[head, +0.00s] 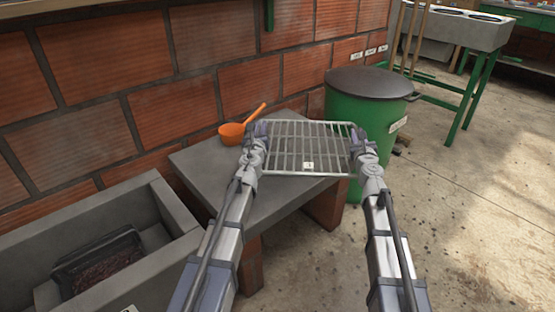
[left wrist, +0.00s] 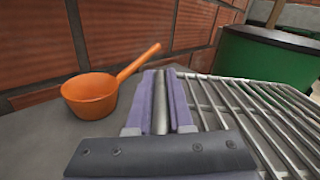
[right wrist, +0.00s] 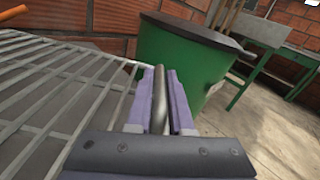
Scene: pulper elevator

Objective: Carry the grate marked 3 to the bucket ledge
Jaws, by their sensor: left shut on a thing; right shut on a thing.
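The grate (head: 306,140) is a grey metal rack of parallel bars with a small white tag on its near side; the tag's mark is too small to read surely. My left gripper (head: 257,136) is shut on its left edge bar, also seen in the left wrist view (left wrist: 160,98). My right gripper (head: 357,138) is shut on its right edge bar, also seen in the right wrist view (right wrist: 158,98). The grate is roughly level over the grey ledge (head: 200,170); I cannot tell whether it touches it.
An orange ladle (head: 232,131) lies on the ledge beside my left gripper. A green lidded barrel (head: 365,112) stands close behind my right gripper. A grey trough (head: 160,270) with a dark crate (head: 100,262) is at lower left. The brick wall (head: 180,110) is behind. The floor at right is open.

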